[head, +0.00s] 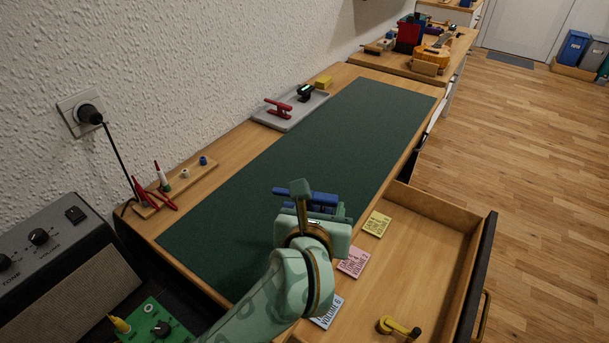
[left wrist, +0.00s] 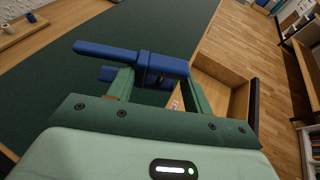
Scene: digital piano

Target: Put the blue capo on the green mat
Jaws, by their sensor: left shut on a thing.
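The blue capo (head: 306,197) is in my left gripper (head: 310,210), which comes in from the lower part of the head view. In the left wrist view the capo (left wrist: 130,58) lies across the two fingers, which are shut on it. The green mat (head: 300,140) is a long dark strip on the wooden bench. In the head view the gripper and capo appear over the mat's right side, near the open drawer. The mat also shows in the left wrist view (left wrist: 60,90). I cannot tell the capo's exact height above it. My right gripper is not in view.
An open drawer (head: 425,260) sticks out at the right, with paper cards and a yellow-handled tool inside. A grey tray (head: 290,110) with a red and a dark green capo stands at the back by the wall. The mat's surface looks clear.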

